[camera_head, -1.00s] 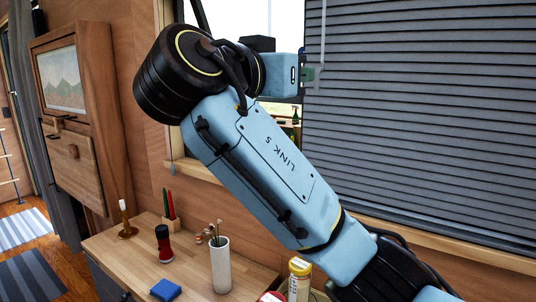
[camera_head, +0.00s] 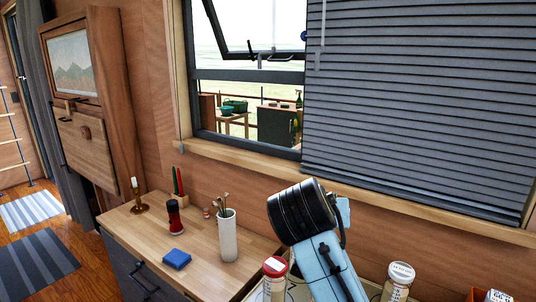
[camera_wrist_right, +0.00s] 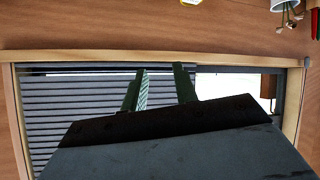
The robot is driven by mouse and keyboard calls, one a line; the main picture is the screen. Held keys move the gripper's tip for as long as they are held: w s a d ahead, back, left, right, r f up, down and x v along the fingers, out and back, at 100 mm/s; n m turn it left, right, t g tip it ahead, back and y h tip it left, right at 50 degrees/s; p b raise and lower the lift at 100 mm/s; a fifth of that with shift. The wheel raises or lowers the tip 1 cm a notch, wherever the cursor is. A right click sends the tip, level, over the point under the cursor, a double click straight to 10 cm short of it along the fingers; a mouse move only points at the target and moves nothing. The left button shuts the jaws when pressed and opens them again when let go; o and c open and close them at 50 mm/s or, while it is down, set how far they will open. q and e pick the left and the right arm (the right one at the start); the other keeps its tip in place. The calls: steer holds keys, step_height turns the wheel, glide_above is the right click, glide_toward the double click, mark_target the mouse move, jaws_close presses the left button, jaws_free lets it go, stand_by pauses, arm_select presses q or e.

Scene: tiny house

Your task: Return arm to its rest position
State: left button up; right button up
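My right arm (camera_head: 325,262) rises from the bottom edge of the head view, right of centre, its black joint (camera_head: 302,212) bent in front of the wall below the window. My right gripper is hidden in the head view. In the right wrist view my right gripper (camera_wrist_right: 160,80) shows two green fingers standing apart with nothing between them. It faces the window with its blinds, and that view looks turned upside down. My left gripper is in neither view.
A wooden counter (camera_head: 150,232) holds a white vase (camera_head: 227,235) with brushes, a red-and-black shaker (camera_head: 174,217), a blue block (camera_head: 177,259) and a candlestick (camera_head: 138,203). Jars with red (camera_head: 275,268) and white (camera_head: 401,272) lids flank my arm. Grey blinds (camera_head: 420,100) cover the window's right part.

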steer(key=s+d+f+n+g+y, duration=0.1)
steer(key=s+d+f+g, duration=0.15)
steer(key=s+f, duration=0.55)
steer(key=s+d+f+n+g+y, duration=0.15)
steer(key=s+d+f, duration=0.3)
steer(key=f, duration=0.85)
steer(key=s+d+f+n+g+y, duration=0.15)
steer(key=s+f, duration=0.25)
steer(key=s, duration=0.6)
steer(key=s+d+f+g+y, duration=0.1)
steer(key=s+d+f, duration=0.25)
steer(key=s, duration=0.65)
step_height(320, 180, down, 26)
steer(key=s+g, duration=0.2)
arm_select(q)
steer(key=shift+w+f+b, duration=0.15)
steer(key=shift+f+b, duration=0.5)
arm_select(e)
steer(key=s+d+f, duration=0.2)
steer(key=s+f, duration=1.3)
steer(key=s, duration=0.1)
steer(key=shift+d+f+g+h, duration=0.15)
steer(key=shift+d+g+h, duration=0.15)
steer(key=shift+g, duration=0.15)
